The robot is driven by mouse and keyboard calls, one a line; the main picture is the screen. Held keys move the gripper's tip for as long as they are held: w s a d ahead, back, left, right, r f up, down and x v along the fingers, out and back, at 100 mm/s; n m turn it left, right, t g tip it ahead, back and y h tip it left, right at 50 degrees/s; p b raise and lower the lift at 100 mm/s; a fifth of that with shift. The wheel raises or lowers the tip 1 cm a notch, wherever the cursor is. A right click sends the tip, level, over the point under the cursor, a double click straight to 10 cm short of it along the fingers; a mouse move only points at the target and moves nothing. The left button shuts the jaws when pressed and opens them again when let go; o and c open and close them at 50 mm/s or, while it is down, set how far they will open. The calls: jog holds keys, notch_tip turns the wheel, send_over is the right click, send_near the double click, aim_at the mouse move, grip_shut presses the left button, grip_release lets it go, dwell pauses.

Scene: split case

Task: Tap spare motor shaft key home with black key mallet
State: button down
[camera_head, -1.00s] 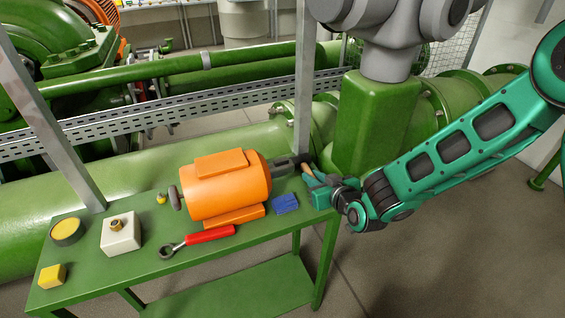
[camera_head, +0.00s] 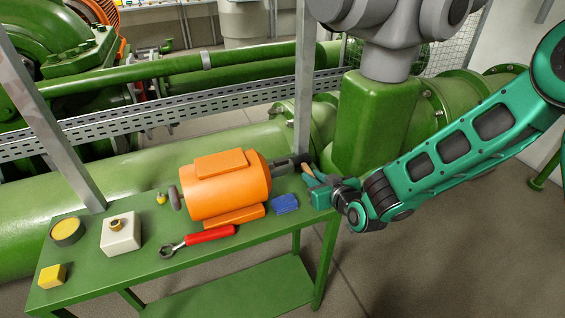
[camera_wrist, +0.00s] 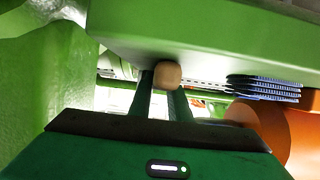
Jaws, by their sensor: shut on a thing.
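My gripper (camera_head: 309,172) is at the bench's right end, shut on the mallet's tan handle. In the wrist view, the rounded handle end (camera_wrist: 168,74) shows between the finger tips of my gripper (camera_wrist: 161,88). I cannot make out the shaft key.
A blue finned block (camera_head: 285,204) lies just right of the motor. A red-handled wrench (camera_head: 208,236) lies in front of it. A white block with a brass fitting (camera_head: 120,235), a yellow-topped round tin (camera_head: 67,231) and a yellow block (camera_head: 52,276) stand at left.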

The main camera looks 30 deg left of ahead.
dwell(0.3)
jog(key=shift+r, duration=3.05)
